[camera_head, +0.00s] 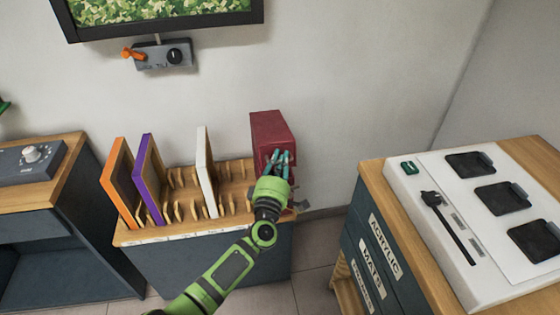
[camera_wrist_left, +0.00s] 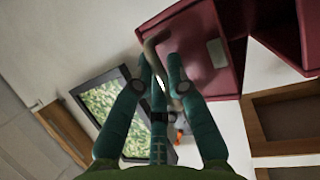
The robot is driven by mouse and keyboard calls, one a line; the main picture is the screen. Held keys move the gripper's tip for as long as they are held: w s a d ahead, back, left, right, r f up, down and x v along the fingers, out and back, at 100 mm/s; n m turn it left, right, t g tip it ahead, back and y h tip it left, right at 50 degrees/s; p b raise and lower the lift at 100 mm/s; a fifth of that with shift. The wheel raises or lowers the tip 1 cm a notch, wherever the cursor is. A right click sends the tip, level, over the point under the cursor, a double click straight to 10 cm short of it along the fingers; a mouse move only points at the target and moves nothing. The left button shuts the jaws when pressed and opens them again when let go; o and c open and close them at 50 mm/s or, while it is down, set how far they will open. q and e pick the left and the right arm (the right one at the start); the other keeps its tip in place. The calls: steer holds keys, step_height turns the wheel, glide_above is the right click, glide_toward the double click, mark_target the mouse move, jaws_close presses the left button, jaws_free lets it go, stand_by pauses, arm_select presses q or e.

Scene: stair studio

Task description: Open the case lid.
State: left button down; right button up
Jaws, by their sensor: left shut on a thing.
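The dark red case (camera_head: 272,130) stands at the right end of the wooden rack, against the wall. My left gripper (camera_head: 278,156) is at its front face, coming from below. In the left wrist view, the case (camera_wrist_left: 205,50) fills the top, with a pale plate on its face. A curved, greyish handle (camera_wrist_left: 150,47) stands out from this face, and the fingers (camera_wrist_left: 163,65) close around it. A second red part (camera_wrist_left: 275,28) shows beside that face; I cannot tell how far the lid stands open. My right gripper is not in view.
The rack (camera_head: 185,228) holds an orange panel (camera_head: 120,183), a purple panel (camera_head: 148,178) and a white panel (camera_head: 206,172) left of the case. A drawer cabinet (camera_head: 372,245) with a white board stands at right. A screen and control box hang above.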

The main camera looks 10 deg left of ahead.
arm_select(q)
steer(key=shift+n+g+y, duration=0.3)
steer(key=shift+g, duration=0.3)
steer(key=r+p, duration=0.4)
steer(key=p, duration=0.1)
steer(key=w+r+p, duration=0.1)
steer(key=r+p, duration=0.1)
steer(key=shift+a+p, duration=0.2)
steer(key=shift+p, duration=0.15)
step_height(320, 180, up, 5)
steer(key=p, duration=0.4)
glide_above(279, 140)
steer(key=s, duration=0.2)
steer(key=shift+a+f, duration=0.1)
steer(key=shift+a, duration=0.05)
steer(key=c, duration=1.5)
jaws_free()
steer(key=shift+f, duration=0.1)
